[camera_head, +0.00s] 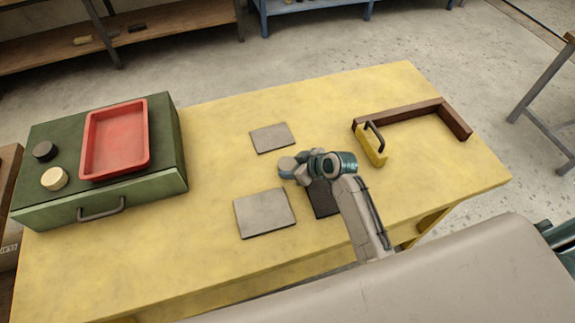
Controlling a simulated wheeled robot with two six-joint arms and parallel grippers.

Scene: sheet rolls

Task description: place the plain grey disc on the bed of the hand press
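A small plain grey disc (287,164) shows at the fingertips of my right gripper (296,167), above the middle of the yellow table. The fingers look shut on it, and its far side is partly hidden by them. I cannot make out for certain which thing is the hand press. Two flat grey plates lie on the table, one (271,138) behind the gripper and a larger one (264,213) in front. A dark plate (323,199) lies partly under my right forearm. My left gripper is not in view.
A green drawer box (100,195) stands on the yellow table (400,85) at the left, bearing a red tray (146,150), a black disc (44,151) and a cream disc (54,179). A brown angled frame (400,114) and a yellow handled block (369,148) stand at the right.

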